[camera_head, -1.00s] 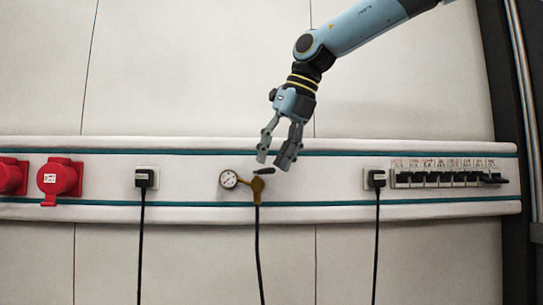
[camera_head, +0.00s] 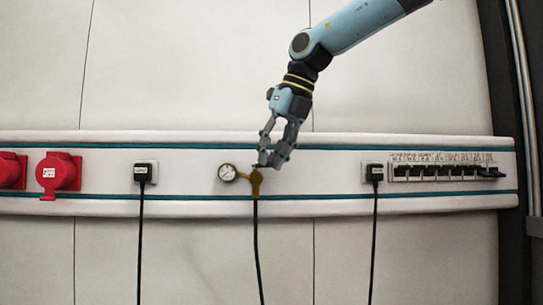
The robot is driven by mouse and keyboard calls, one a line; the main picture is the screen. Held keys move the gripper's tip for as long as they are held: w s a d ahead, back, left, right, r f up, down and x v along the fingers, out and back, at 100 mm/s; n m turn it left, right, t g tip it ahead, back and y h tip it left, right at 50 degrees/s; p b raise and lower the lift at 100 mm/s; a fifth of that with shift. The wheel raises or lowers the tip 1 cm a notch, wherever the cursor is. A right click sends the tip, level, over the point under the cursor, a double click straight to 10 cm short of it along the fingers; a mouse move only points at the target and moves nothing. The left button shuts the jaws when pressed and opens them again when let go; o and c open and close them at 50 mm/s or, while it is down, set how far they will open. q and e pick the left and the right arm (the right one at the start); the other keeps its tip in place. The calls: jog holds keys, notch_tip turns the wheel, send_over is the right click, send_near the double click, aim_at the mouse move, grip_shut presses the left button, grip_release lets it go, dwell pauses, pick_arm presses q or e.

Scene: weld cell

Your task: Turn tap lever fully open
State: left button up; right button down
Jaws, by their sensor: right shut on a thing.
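The brass tap (camera_head: 255,184) sits on the white wall rail, with a round white gauge (camera_head: 227,172) on its left and a black hose (camera_head: 257,245) hanging below it. My right gripper (camera_head: 269,163) comes down from above and is shut at the top of the tap, on the tap lever. The dark lever is mostly hidden behind the fingertips, so its exact angle cannot be told. My left gripper is not in view.
Red sockets (camera_head: 58,175) are at the left of the rail (camera_head: 105,172). Black plugs with hanging cables (camera_head: 145,173) (camera_head: 375,173) stand on both sides of the tap. A breaker row (camera_head: 445,172) is at the right. The wall above is clear.

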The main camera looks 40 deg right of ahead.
jog(key=shift+w+a+f+m+b, duration=0.1)
jog(key=shift+f+m+b, duration=0.2)
jog(key=shift+b, duration=0.3)
jog(key=shift+a+r+m+h+b, duration=0.2)
jog(key=shift+m+h+b, duration=0.1)
jog(key=shift+m, duration=0.1)
jog(key=p, duration=0.1)
jog(key=m+p, duration=0.1)
jog(key=p, duration=0.1)
jog(key=shift+w+a+r+h, duration=0.15)
jog(key=shift+a+h, duration=0.15)
jog(key=shift+a, duration=0.05)
